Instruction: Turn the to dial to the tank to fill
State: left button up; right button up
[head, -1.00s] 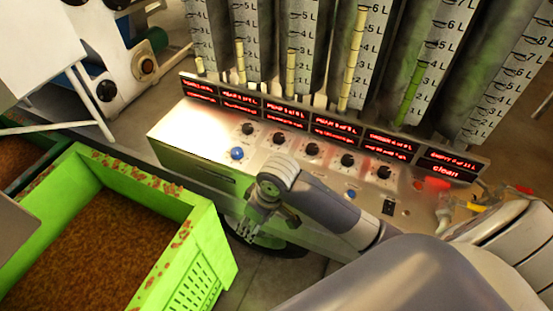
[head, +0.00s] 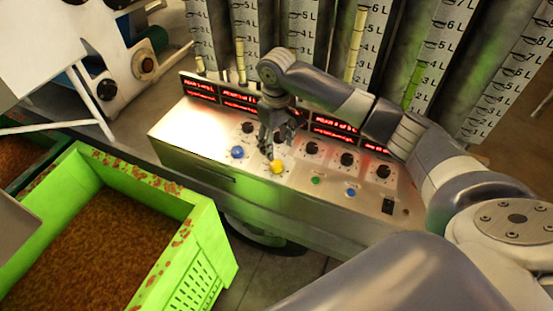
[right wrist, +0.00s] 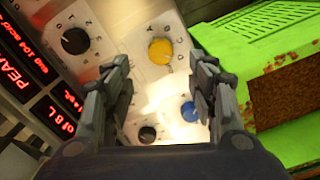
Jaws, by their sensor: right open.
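The control panel (head: 205,142) carries a row of black dials, among them one at the left (head: 248,128) and one right of the gripper (head: 312,148). In front of them are a blue dial (head: 237,152) and a yellow dial (head: 277,166). Their labels are too small to tell which is the "to" dial. My right gripper (head: 275,146) is open over the panel, just behind the yellow dial. In the right wrist view, the yellow dial (right wrist: 159,51) shows between and beyond the fingertips (right wrist: 163,72). The blue dial (right wrist: 190,112) shows nearer the right finger. No dial is gripped. My left gripper is not in view.
Measuring tanks (head: 300,30) stand behind red text displays (head: 202,92), partly hidden by my right arm. A green crate (head: 205,245) stands at front left.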

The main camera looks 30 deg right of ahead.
aim_at(277, 163)
notch_tip(277, 163, down, 8)
jog(key=shift+p, duration=0.65)
jog(key=shift+c, duration=0.3)
jog(key=c, duration=1.1)
